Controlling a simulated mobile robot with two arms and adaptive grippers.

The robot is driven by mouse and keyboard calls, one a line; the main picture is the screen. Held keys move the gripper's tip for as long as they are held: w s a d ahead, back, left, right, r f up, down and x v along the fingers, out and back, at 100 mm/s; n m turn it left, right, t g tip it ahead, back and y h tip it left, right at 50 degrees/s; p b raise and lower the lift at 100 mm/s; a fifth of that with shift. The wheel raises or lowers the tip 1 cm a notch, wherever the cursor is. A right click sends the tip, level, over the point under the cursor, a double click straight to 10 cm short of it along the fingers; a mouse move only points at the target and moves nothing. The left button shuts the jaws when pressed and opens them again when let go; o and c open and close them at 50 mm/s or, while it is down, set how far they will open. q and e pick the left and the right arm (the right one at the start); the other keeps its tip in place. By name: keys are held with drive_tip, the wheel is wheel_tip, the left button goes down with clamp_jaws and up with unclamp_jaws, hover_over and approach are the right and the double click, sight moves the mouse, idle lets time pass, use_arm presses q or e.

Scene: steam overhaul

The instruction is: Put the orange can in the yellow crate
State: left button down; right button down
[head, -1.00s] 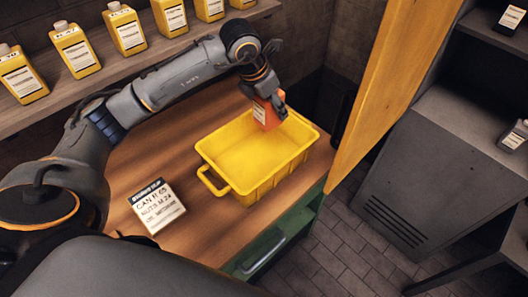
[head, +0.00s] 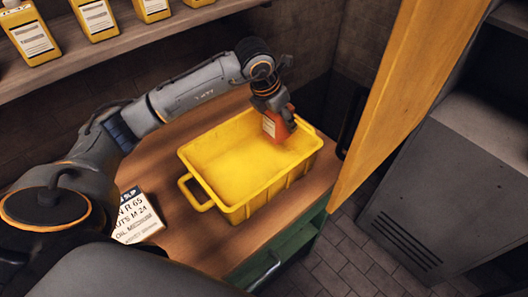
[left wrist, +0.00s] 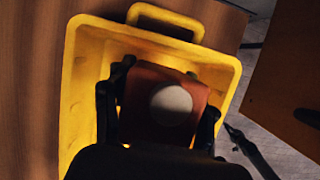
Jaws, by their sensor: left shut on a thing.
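The yellow crate (head: 248,208) stands on the wooden bench and looks empty in the part I see. My left gripper (head: 278,112) is shut on the orange can (head: 270,127) at the crate's far right end. The can has a pale label and hangs inside or just over the rim; I cannot tell if it touches the floor of the crate. In the left wrist view the can (left wrist: 152,84), with a round pale cap, sits between the two fingers (left wrist: 165,95), with the crate (left wrist: 80,75) around it. My right gripper is not in view.
Several yellow bottles (head: 97,17) stand on a shelf behind. A yellow-orange upright panel (head: 395,95) rises right of the bench, with a grey cabinet (head: 420,200) beyond it.

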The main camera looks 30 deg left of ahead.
sight(269, 122)
use_arm(q)
wheel_tip(269, 122, down, 4)
drive_tip(key=shift+s+p, duration=0.15)
drive_tip(key=shift+p, duration=0.35)
drive_tip(key=shift+f+p, duration=0.5)
drive_tip(key=shift+f, duration=1.65)
drive_tip(key=shift+c, duration=1.9)
unclamp_jaws()
drive_tip(key=b+v, duration=0.3)
drive_tip(key=v, duration=0.9)
drive_tip(key=shift+f, duration=0.1)
